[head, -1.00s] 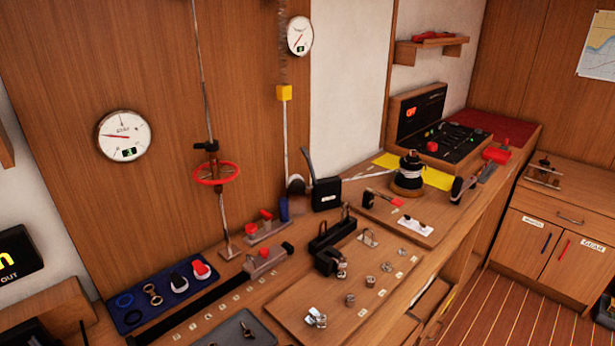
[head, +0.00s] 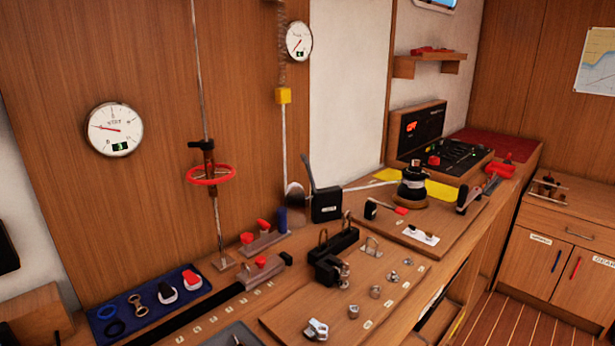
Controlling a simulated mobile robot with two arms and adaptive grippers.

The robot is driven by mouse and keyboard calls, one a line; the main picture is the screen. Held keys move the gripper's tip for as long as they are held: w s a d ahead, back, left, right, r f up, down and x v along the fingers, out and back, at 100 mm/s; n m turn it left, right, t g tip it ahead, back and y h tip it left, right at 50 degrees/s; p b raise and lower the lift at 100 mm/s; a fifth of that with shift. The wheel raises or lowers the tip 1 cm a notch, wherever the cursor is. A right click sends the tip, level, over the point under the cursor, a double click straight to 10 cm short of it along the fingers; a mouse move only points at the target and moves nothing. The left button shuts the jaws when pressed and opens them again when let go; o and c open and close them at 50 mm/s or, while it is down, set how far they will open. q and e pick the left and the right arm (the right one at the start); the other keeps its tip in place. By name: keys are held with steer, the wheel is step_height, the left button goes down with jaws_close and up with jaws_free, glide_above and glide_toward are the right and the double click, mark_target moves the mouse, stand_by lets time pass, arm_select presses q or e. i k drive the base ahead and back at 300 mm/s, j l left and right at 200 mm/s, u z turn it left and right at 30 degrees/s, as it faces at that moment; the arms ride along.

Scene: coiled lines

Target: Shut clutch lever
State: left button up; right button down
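A black box with a white label, which looks like the clutch (head: 326,206), stands on the wooden bench near the wall panel. Its dark lever (head: 308,173) stands up, tilted to the left, clear of the box top. A pale line (head: 368,186) runs from the box to the black winch (head: 411,186) at the right. Neither of my grippers is in the head view, and nothing touches the lever.
A vertical rod with a red ring (head: 211,174) and a post with a yellow block (head: 283,96) stand left of the clutch. Red-knobbed levers (head: 262,230), a black rail fitting (head: 333,243) and small metal parts (head: 376,291) crowd the bench in front.

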mark_target(304, 158)
steer(key=l+u, duration=0.25)
steer(key=u, duration=0.15)
steer(key=k+l+u, duration=0.1)
steer(key=l+u, duration=0.15)
steer(key=u, duration=0.15)
steer(key=k+l+u, duration=0.1)
steer(key=u, duration=0.35)
steer(key=l, duration=0.1)
